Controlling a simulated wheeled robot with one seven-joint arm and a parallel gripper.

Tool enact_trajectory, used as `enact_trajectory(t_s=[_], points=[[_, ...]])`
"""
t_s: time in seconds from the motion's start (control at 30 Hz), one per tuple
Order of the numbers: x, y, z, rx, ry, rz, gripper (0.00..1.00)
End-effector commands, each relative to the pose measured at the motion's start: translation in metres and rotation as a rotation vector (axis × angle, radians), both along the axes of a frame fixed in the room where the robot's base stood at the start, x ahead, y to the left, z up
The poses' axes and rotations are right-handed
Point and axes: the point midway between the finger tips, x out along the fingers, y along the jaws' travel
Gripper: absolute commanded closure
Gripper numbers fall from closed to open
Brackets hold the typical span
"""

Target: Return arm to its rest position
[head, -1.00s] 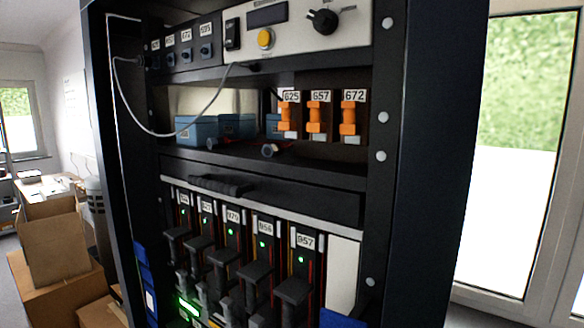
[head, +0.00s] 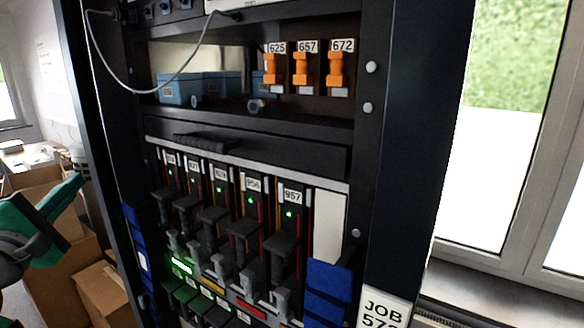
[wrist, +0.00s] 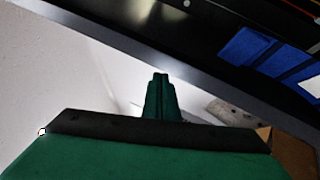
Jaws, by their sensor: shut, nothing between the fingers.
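My gripper (head: 74,183) shows as a dark and green shape at the left edge of the head view, left of the rack and in front of the cardboard boxes. Its fingers point up and to the right, apart from the rack. In the wrist view the green fingers (wrist: 160,85) are together with nothing between them. The rest of my arm is outside the head view.
The black equipment rack (head: 400,130) fills the middle, with orange-handled units (head: 304,70), a drawer (head: 250,150), lit modules and blue blocks (head: 328,277). Cardboard boxes (head: 100,290) stand on the left. A window (head: 505,150) is on the right.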

Motion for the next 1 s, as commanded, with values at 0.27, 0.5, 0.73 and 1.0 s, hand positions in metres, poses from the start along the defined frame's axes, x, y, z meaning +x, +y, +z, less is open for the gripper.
enact_trajectory(t_s=[0.27, 0.5, 0.73, 1.0], points=[[0.007, 0.024, -0.137, 0.034, 0.113, 0.182, 1.0], [0.0, 0.015, -0.245, 0.121, 0.229, 0.295, 1.0], [-0.007, -0.025, -0.332, 0.248, 0.333, 0.341, 1.0], [-0.025, -0.09, -0.414, 0.426, 0.431, 0.341, 1.0]])
